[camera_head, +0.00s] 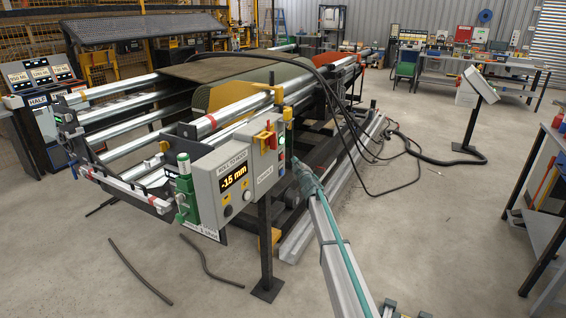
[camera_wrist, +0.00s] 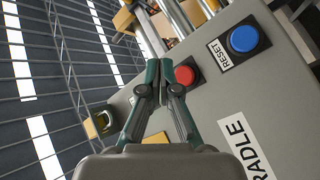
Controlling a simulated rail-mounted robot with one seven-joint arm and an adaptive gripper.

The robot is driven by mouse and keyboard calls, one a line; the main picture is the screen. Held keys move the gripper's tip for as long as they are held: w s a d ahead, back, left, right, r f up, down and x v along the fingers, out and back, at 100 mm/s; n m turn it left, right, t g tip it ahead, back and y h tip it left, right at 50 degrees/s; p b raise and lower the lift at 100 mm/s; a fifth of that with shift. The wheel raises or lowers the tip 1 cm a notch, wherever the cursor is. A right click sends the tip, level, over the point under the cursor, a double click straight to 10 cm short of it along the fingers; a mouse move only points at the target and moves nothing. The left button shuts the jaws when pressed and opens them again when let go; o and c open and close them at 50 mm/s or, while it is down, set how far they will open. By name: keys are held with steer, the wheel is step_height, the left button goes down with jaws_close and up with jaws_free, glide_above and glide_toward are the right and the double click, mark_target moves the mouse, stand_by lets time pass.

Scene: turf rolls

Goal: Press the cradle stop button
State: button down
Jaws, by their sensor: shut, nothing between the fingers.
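In the wrist view a red button (camera_wrist: 187,75) in a dark square mount sits on a grey panel (camera_wrist: 215,95) lettered "RADLE", its first letter cut off. My gripper (camera_wrist: 160,64) is shut and empty, its fingertips just left of the red button in the picture. I cannot tell whether they touch the panel. In the head view the grey control box (camera_head: 230,180) reads "-15 mm", with a "CRADLE" label on its right side. My gripper (camera_head: 296,162) is close to that side face.
A blue button (camera_wrist: 244,38) labelled RESET is up and right of the red one. A yellow bracket with a red part (camera_head: 270,136) sticks out from the control box. Steel rails (camera_head: 140,85) and a turf roll (camera_head: 235,97) are behind. Black cables (camera_head: 395,190) lie at the right.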

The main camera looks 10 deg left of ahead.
mark_target(282, 157)
steer(key=shift+w+a+b, duration=0.15)
steer(key=shift+w+a, duration=0.1)
steer(key=shift+a, duration=0.45)
steer(key=shift+w+a+b, duration=0.15)
steer(key=shift+w+a, duration=0.05)
steer(key=shift+a, duration=0.6)
stand_by(0.3)
steer(key=shift+w+a, duration=0.1)
steer(key=shift+a, duration=0.2)
steer(key=shift+w+a, duration=0.15)
steer(key=shift+a, duration=0.25)
stand_by(1.0)
steer(key=shift+s+d+p, duration=0.25)
steer(key=shift+d+p, duration=0.05)
steer(key=shift+d, duration=0.5)
